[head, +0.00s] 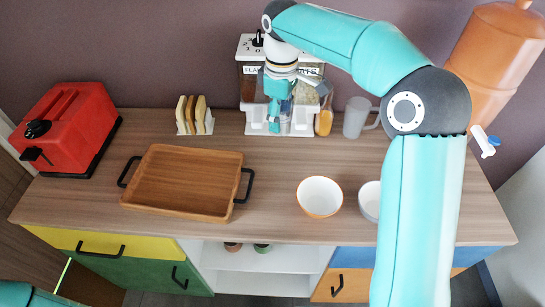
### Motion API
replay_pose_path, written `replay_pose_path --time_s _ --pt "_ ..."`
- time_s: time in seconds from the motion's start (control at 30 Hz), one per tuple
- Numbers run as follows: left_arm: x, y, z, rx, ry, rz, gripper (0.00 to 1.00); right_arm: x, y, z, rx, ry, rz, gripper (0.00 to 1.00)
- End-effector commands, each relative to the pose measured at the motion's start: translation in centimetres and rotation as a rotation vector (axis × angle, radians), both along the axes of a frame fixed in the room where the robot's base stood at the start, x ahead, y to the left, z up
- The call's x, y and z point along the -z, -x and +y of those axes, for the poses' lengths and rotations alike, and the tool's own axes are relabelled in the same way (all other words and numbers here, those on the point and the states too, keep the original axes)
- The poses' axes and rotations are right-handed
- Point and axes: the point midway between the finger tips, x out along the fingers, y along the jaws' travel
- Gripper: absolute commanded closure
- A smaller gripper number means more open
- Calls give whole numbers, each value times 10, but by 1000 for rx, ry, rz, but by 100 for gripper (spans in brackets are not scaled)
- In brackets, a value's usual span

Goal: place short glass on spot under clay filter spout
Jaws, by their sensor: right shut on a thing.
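The clay filter (497,55) is a terracotta vessel at the right, with a white and blue spout (484,141) low on its side. The spot under the spout is hard to make out. My right gripper (276,120) points down in front of the white dispenser (251,52) at the back of the counter. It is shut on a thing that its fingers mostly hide. I cannot clearly make out a short glass. A frosted mug (356,118) with a handle stands to the right of the dispenser. Only a piece of my left arm shows at the bottom left; its gripper is out of view.
A wooden tray (185,205) with black handles lies at left centre. A red toaster (75,125), a toast rack (194,115), an orange-rimmed bowl (319,196) and a white bowl (369,201) are on the counter. My right arm covers much of the right side.

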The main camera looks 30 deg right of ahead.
Motion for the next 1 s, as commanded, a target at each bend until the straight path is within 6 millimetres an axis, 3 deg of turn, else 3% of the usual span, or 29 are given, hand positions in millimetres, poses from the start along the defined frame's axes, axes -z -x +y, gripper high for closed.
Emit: replay_pose_path --time_s 0.2,0.4,1.0 --pt "1 0 0 0 0 0 60 62 1 -1 1 0 9 83" --pt "-2 0 0 0 0 -1 60 104 0 0 1 -1 4 83" --pt "-7 0 0 0 0 -1 60 163 -1 1 -1 0 1 83"
